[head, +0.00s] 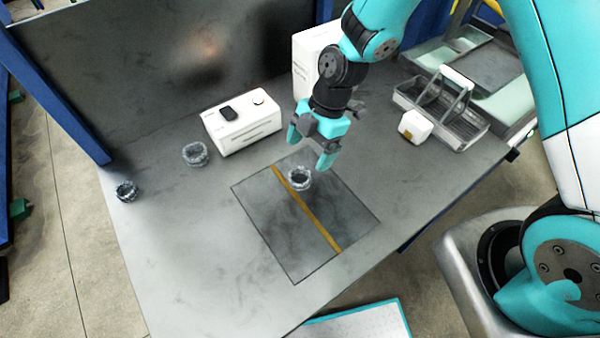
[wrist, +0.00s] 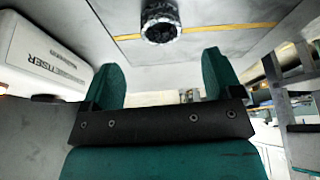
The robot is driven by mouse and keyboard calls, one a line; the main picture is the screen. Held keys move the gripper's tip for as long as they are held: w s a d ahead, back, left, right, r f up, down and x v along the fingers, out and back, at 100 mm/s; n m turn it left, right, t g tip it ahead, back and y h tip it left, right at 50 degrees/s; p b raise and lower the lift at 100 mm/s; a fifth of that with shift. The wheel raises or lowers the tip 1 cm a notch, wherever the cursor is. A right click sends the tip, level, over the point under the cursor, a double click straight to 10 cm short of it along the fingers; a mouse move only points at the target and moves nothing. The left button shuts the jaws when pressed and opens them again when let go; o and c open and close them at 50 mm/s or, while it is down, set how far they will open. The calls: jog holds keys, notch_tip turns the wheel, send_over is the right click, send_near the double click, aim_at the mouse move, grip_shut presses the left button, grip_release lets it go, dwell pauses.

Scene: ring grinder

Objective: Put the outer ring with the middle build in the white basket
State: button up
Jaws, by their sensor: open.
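Three grey, rough-edged rings are on the table. One ring (head: 299,179) lies on the dark square mat near the yellow line; it also shows in the wrist view (wrist: 160,22). A second ring (head: 195,154) lies left of the white machine. A third, darker ring (head: 126,191) lies at the far left. I cannot tell their builds for certain. My gripper (head: 309,150) is open and empty, above and just behind the ring on the mat. In the wrist view the ring is beyond the fingertips (wrist: 166,75), apart from them. A grey basket (head: 472,128) with a pale handle stands at the right.
A white machine (head: 240,122) with a dark device on top stands behind the mat (head: 335,215). A small white block (head: 415,126) sits before the basket. A taller white box (head: 308,62) stands behind my arm. The table's front left is clear.

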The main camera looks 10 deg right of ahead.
aim_at(300, 180)
jog(key=shift+p+x, duration=1.2)
jog(key=shift+x, duration=2.3)
jog(key=shift+s, duration=0.1)
jog(key=shift+c, duration=0.2)
jog(key=c, duration=1)
jog(key=shift+c, duration=0.5)
jog(key=shift+r, duration=0.15)
